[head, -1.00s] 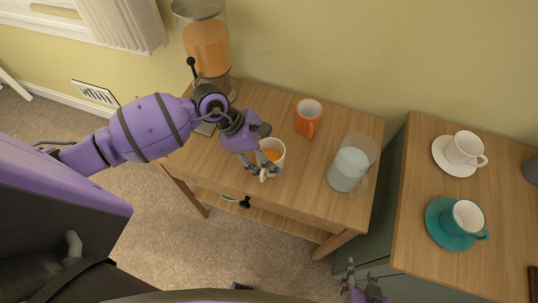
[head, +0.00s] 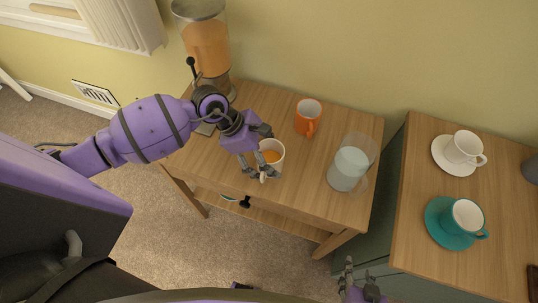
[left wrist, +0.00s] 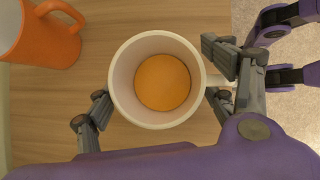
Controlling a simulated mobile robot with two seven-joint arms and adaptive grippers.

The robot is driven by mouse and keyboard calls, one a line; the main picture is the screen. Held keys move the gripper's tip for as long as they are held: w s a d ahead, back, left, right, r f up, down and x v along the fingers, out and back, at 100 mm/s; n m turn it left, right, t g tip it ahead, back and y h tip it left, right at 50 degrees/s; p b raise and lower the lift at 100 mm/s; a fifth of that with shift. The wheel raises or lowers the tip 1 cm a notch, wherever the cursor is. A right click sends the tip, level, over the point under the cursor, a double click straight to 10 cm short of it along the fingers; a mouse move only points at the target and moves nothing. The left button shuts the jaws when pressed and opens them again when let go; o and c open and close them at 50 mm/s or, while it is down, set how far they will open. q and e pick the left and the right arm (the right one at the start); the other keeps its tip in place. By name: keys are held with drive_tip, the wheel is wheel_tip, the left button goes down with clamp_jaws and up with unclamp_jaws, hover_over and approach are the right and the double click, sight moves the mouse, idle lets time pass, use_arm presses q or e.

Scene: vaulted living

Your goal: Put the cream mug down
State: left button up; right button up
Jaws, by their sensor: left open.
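The cream mug (head: 279,164) holds orange liquid and stands upright near the front edge of the wooden side table (head: 300,190). In the left wrist view the mug (left wrist: 157,119) fills the middle, with its handle to the right. My left gripper (head: 258,170) is open around the mug. One finger is close by the wall on the left and the other is beside the handle; I cannot tell whether either touches. My right gripper (head: 360,272) is low in the head view, with its fingers apart and empty, away from the mug.
An orange mug (head: 306,122) and a glass pitcher (head: 348,170) stand on the same table. A drink dispenser (head: 207,50) stands at the back left. A neighbouring cabinet holds a white cup (head: 464,147) and a teal cup (head: 462,217) on saucers.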

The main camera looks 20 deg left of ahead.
use_arm(q)
drive_tip(key=b+v, duration=0.1)
drive_tip(key=v, duration=1.1)
use_arm(e)
drive_tip(key=shift+s+d+f, duration=0.2)
drive_tip(key=shift+d+f, duration=0.2)
drive_tip(key=shift+f, duration=0.05)
drive_tip(key=shift+a, duration=0.25)
drive_tip(key=shift+w+d, duration=0.1)
drive_tip(key=shift+w, duration=0.05)
